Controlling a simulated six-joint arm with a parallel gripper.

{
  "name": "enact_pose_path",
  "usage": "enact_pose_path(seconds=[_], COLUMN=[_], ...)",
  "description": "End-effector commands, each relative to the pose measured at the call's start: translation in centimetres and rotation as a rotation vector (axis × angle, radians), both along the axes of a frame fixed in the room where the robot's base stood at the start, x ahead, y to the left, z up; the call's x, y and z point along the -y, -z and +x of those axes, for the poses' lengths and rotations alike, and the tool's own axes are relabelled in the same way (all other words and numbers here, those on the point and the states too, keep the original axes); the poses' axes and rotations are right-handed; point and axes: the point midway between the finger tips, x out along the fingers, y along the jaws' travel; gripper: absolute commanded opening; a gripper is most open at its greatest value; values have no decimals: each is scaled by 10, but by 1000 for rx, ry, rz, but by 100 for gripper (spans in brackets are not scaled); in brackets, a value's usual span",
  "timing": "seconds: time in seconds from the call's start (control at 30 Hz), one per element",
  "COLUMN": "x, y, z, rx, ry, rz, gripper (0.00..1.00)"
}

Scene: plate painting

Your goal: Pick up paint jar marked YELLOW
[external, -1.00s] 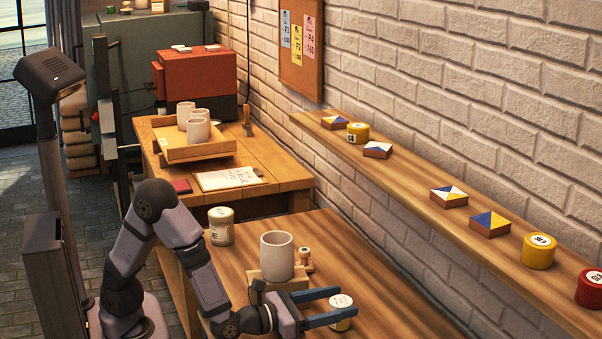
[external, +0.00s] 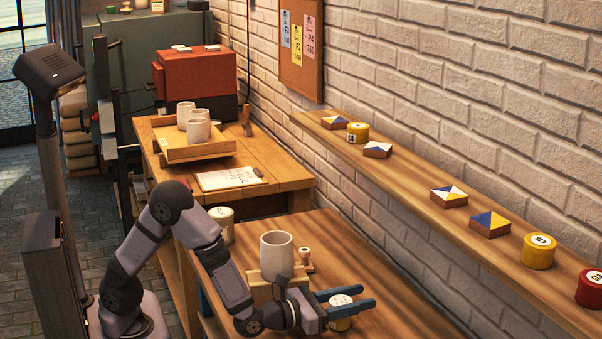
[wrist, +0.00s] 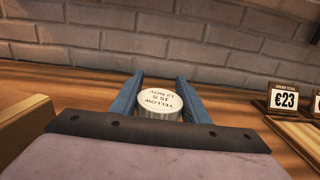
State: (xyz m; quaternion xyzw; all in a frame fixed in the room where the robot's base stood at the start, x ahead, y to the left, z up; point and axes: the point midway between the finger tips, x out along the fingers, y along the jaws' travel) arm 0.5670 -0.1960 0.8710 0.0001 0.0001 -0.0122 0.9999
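In the external view the jar (external: 340,322) stands on the wooden workbench near the front. My gripper (external: 350,299) is open, with its two blue fingers reaching over the jar. In the wrist view my gripper (wrist: 160,90) has one finger on each side of the jar, with small gaps. The jar's lower part is hidden by the gripper body.
A white mug (external: 277,251) stands on a wooden block just behind my gripper, with a small stamp (external: 306,258) beside it. Another labelled jar (external: 222,221) stands at the bench's left. A price sign (wrist: 285,98) is right of the jar.

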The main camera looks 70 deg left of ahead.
Motion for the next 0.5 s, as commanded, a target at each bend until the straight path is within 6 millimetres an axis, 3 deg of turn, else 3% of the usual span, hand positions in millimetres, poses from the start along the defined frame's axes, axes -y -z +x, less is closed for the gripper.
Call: enact_pose_path(seconds=[0.03, 0.07, 0.5], x=[0, 0, 0], y=[0, 0, -12], z=[0, 0, 0], rx=[0, 0, 3], ry=[0, 0, 0], rz=[0, 0, -2], gripper=[23, 16, 16])
